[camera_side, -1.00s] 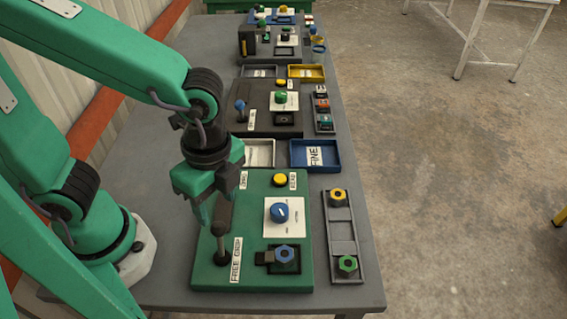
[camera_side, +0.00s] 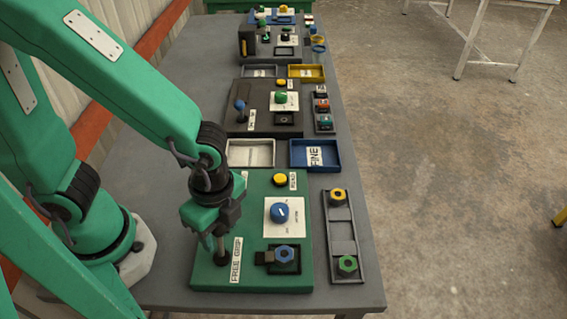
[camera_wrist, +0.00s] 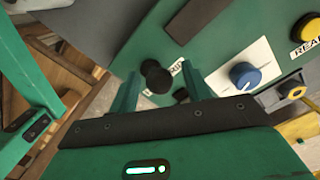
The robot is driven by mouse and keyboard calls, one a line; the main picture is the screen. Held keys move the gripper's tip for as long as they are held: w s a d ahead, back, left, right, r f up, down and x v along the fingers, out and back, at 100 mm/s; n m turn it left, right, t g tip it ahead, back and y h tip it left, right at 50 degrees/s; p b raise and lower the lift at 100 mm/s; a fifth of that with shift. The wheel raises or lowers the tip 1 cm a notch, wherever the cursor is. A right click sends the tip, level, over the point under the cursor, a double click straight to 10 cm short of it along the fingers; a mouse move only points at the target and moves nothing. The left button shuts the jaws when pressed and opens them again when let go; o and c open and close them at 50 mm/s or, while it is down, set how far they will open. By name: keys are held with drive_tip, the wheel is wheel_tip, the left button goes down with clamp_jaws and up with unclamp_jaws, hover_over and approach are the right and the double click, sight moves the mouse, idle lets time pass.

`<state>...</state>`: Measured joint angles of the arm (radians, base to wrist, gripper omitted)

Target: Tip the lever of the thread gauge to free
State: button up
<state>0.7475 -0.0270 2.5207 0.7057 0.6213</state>
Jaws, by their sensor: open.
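The thread gauge is a green board (camera_side: 262,190) at the near end of the bench. Its dark lever (camera_side: 221,254) stands at the left front, beside the white FREE GRIP label (camera_side: 236,260). My gripper (camera_side: 213,225) is low over the lever and hides its upper part in the side view. In the wrist view, a dark round knob (camera_wrist: 157,77) shows between the two spread green fingers of my gripper (camera_wrist: 158,92), with a gap on each side. I cannot tell the lever's exact tilt.
The board also carries a blue dial (camera_side: 279,212), a yellow button (camera_side: 279,180) and a blue-grey hex nut (camera_side: 284,254). A rack (camera_side: 343,215) with nuts lies to the right. A white tray (camera_side: 250,153) and a blue FINE tray (camera_side: 315,154) sit behind.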

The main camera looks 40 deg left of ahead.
sight(220, 230)
clamp_jaws()
drive_tip(key=shift+s+d+r, duration=0.1)
drive_tip(key=shift+s+d, duration=0.2)
drive_tip(key=shift+s, duration=0.05)
idle(0.4)
unclamp_jaws()
drive_tip(key=shift+w+d+r, duration=0.1)
drive_tip(key=shift+r, duration=1.85)
drive_tip(key=shift+w+d+r, duration=0.1)
drive_tip(key=shift+r, duration=1.85)
